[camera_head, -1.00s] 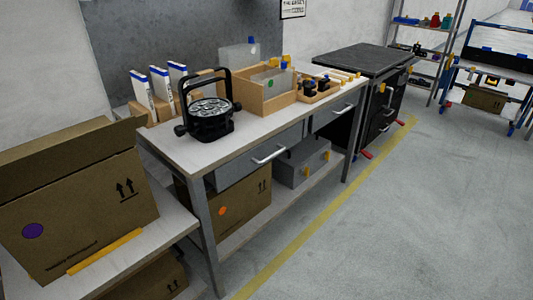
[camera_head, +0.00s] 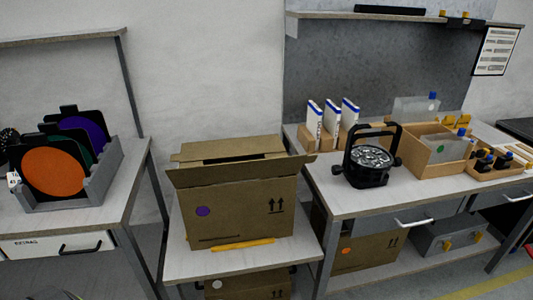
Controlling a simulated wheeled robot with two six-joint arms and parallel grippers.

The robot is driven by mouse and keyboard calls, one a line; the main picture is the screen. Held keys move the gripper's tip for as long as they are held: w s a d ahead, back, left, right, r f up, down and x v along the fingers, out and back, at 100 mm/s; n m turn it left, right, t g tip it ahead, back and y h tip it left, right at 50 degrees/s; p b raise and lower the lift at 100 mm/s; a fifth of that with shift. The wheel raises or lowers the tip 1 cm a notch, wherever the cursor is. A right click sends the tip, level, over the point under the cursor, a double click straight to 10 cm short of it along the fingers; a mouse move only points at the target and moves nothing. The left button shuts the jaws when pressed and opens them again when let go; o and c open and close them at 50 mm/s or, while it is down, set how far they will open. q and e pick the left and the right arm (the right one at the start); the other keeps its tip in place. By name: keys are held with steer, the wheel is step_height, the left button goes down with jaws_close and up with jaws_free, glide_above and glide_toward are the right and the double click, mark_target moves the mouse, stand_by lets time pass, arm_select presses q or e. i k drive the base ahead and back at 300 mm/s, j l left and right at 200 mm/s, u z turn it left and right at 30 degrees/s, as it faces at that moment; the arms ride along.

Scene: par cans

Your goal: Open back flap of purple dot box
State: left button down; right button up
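The purple dot box (camera_head: 246,211) is a brown cardboard box on a low white table in the middle of the head view. A purple dot (camera_head: 203,211) and two up arrows are on its front. Its back flap (camera_head: 228,147) shows at the top, tilted up at the rear, with a dark gap in front of it. Its front flap (camera_head: 240,170) stands out along the near top edge. The inside is mostly hidden. Neither of my grippers is in view.
A yellow strip (camera_head: 243,244) lies in front of the box on the low table (camera_head: 190,262). The workbench (camera_head: 335,203) at right holds a black par can (camera_head: 371,158). Another table at left holds a grey rack (camera_head: 117,165) with coloured discs.

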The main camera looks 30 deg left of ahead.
mark_target(242, 145)
steer(key=u, duration=1.2)
